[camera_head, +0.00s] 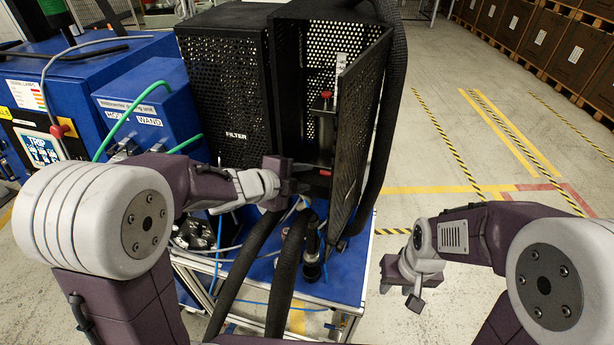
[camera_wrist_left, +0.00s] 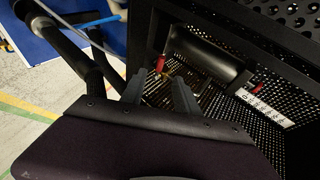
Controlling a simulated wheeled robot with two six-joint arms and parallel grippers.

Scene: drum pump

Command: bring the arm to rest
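My left gripper (camera_head: 300,176) is at the front of the black perforated filter cabinet (camera_head: 224,100), close to the opening. In the left wrist view its two fingers (camera_wrist_left: 160,92) stand apart with nothing seen between them. The cabinet's perforated door (camera_head: 358,130) stands open to the right of the gripper. My right gripper (camera_head: 399,286) hangs over the floor to the right of the blue bench, its fingers apart and empty.
Inside the cabinet is a dark cylinder (camera_wrist_left: 207,55) with red parts at its ends. Black hoses (camera_head: 287,270) run in front, and one (camera_head: 392,100) passes behind the door. Blue units (camera_head: 150,105) stand at left. The floor at right is clear.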

